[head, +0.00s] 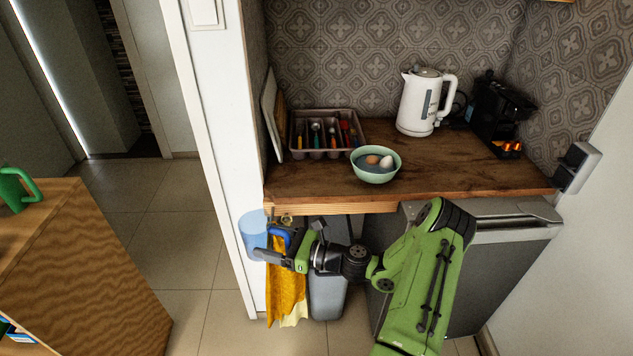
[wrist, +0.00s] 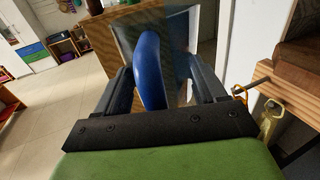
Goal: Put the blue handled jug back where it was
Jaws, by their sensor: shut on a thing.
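The jug has a see-through pale blue body (head: 253,234) and a solid blue handle (head: 279,235). In the head view it hangs in the air at the left end of the wooden counter (head: 420,178), below its top and in front of the white wall end. My gripper (head: 287,240) is shut on the handle, with the body to its left. In the wrist view the blue handle (wrist: 151,70) stands between the two dark fingers of my gripper (wrist: 160,85). The jug's body is hard to make out there.
A bowl with eggs (head: 374,174), a cutlery tray (head: 324,150), a white kettle (head: 420,103) and a black coffee machine (head: 499,115) stand on the counter. A yellow cloth (head: 285,292) hangs below. A wooden cabinet (head: 80,270) bears a green jug (head: 17,190). Floor between is clear.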

